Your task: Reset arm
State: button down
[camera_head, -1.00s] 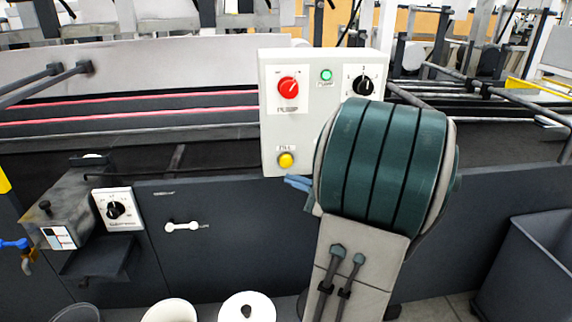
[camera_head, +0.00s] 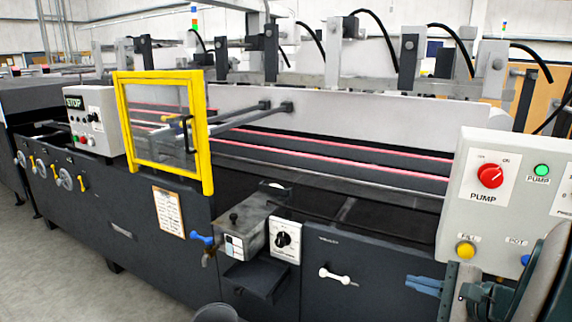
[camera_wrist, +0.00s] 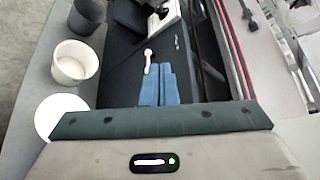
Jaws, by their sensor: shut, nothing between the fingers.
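My gripper (camera_head: 425,286) shows at the lower right of the head view, its blue fingers pointing left below the left edge of the pump control panel. My arm is cut off by the picture's right and lower edges. In the wrist view my gripper (camera_wrist: 158,72) has its two blue fingers side by side, shut and empty. They point toward the dark machine front, where a white handle (camera_wrist: 148,56) lies beyond the tips. I see no contact with anything.
The pump control panel (camera_head: 483,227) stands close above my gripper. A glue box (camera_head: 241,230) with a blue-handled valve and a dial box (camera_head: 286,241) stick out to the left. A white bucket (camera_wrist: 72,64) and a dark bucket (camera_wrist: 88,14) stand on the floor. Open floor lies front left.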

jog(key=s+a+r+n+g+p, duration=0.1)
jog(key=s+a+n+g+p, duration=0.45)
jog(key=a, duration=0.75)
jog(key=s+a+r+n+g+h+p, duration=0.1)
jog(key=s+r+n+g+h+p, duration=0.2)
jog(key=n+h, duration=0.5)
jog(key=s+r+n+p, duration=0.1)
jog(key=s+r+n, duration=0.1)
jog(key=s+n, duration=0.1)
jog(key=shift+a+r+n+p, duration=0.25)
jog(key=shift+a+n+p, duration=0.15)
jog(key=shift+n, duration=0.45)
jog(key=shift+s+g, duration=0.1)
jog(key=shift+g, duration=0.15)
